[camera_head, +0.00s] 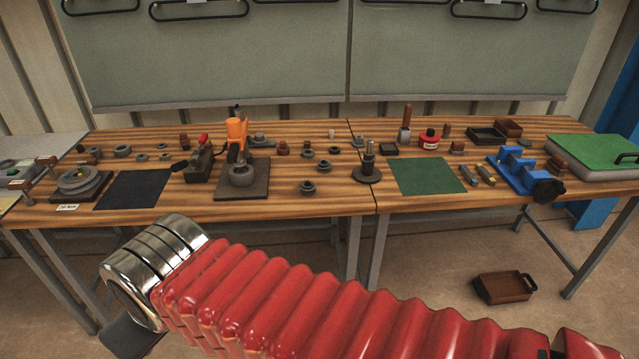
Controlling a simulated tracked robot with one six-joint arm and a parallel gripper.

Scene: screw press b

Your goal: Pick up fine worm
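I cannot tell for sure which part is the fine worm; the parts on the bench are small in this view. A dark upright shaft on a round base (368,165) stands near the middle of the wooden bench (345,205). Several small dark ring-shaped and stepped parts lie left of it, among them one flanged part (308,187). My red ribbed arm crosses the foreground, ending in a silver cuff at the left. A dark piece of my gripper (130,336) shows below the cuff, in front of the bench and apart from it. Its fingers cannot be made out.
An orange-topped press (237,140) stands left of centre between a black mat (135,190) and a green mat (427,176). A blue vise (522,170) and a green-topped box (600,155) stand at the right. A brown tray (503,287) lies on the floor.

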